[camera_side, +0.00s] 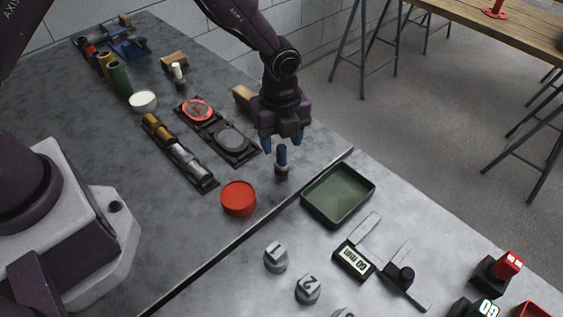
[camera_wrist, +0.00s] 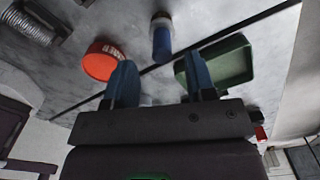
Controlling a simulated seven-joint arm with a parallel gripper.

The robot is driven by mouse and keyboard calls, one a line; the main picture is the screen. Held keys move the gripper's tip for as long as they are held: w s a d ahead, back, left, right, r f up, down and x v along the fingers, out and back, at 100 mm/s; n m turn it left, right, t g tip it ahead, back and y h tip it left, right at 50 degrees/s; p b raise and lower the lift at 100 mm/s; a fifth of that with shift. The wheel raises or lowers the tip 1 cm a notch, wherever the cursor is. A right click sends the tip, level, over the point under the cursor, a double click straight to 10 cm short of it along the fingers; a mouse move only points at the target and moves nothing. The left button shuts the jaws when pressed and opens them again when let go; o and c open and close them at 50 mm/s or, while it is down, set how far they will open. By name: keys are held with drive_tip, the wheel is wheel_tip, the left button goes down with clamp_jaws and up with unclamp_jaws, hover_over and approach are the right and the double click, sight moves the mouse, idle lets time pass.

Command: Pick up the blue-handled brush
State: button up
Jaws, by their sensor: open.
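The blue-handled brush (camera_side: 282,158) stands upright on the dark grey table, its blue handle up and a dark and pale base below. In the wrist view the brush (camera_wrist: 162,42) shows just beyond the fingertips, near the middle of the gap. My gripper (camera_side: 283,144) is open, with its blue fingers pointing down just above the handle. Its two fingers also show in the wrist view (camera_wrist: 159,66), apart with nothing between them. I cannot tell whether the handle top reaches between the fingertips.
A red round tub (camera_side: 238,198) stands left of the brush, and a green tray (camera_side: 338,196) to its right. A dark strip (camera_side: 250,232) crosses the table between them. Two black holders with round discs (camera_side: 232,139) lie behind left. A wooden block (camera_side: 243,95) is behind my gripper.

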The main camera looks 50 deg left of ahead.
sight(282, 146)
wheel_tip(282, 146, down, 5)
drive_tip(key=shift+w, duration=0.15)
clamp_jaws()
drive_tip(key=shift+r, duration=0.1)
drive_tip(key=shift+r, duration=0.55)
drive_tip(key=s+a+r, duration=0.4)
drive_tip(key=s+r, duration=0.7)
drive_tip(key=s, duration=0.2)
drive_tip(key=shift+s+r, duration=0.2)
drive_tip(key=shift+r, duration=0.2)
